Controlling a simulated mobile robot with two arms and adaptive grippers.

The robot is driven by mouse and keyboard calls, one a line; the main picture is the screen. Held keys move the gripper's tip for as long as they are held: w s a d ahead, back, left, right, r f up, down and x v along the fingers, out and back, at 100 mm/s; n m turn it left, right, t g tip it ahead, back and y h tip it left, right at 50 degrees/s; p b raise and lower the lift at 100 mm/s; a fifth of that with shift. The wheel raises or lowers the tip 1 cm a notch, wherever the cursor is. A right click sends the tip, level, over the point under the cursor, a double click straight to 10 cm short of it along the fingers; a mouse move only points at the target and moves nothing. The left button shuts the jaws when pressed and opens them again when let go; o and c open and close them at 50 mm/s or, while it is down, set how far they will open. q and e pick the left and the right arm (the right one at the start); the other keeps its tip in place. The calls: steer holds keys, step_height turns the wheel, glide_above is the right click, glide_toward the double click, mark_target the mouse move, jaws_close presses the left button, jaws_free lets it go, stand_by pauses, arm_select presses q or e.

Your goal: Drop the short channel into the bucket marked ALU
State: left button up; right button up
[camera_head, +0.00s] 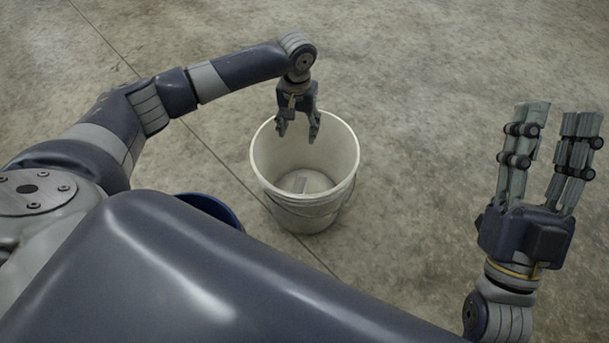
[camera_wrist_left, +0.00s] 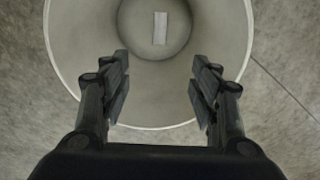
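A white bucket (camera_head: 345,190) stands on the concrete floor in the middle of the head view. No ALU marking shows on it from here. A short pale bar, which looks like the short channel (camera_head: 301,184), lies on the bucket's bottom. It also shows in the left wrist view (camera_wrist_left: 160,28). My left gripper (camera_head: 298,133) is over the bucket's mouth, pointing down. In the left wrist view its fingers (camera_wrist_left: 160,95) are apart with nothing between them. My right gripper (camera_head: 547,112) is at the right, fingers up, apart and empty.
A blue rounded rim (camera_head: 212,209), perhaps another bucket, is left of the white bucket and mostly hidden behind my body. The concrete floor (camera_head: 420,60) around the white bucket is clear. A thin seam crosses the floor.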

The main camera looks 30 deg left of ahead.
arm_select(q)
step_height(320, 180, up, 12)
stand_by(0.6)
stand_by(0.4)
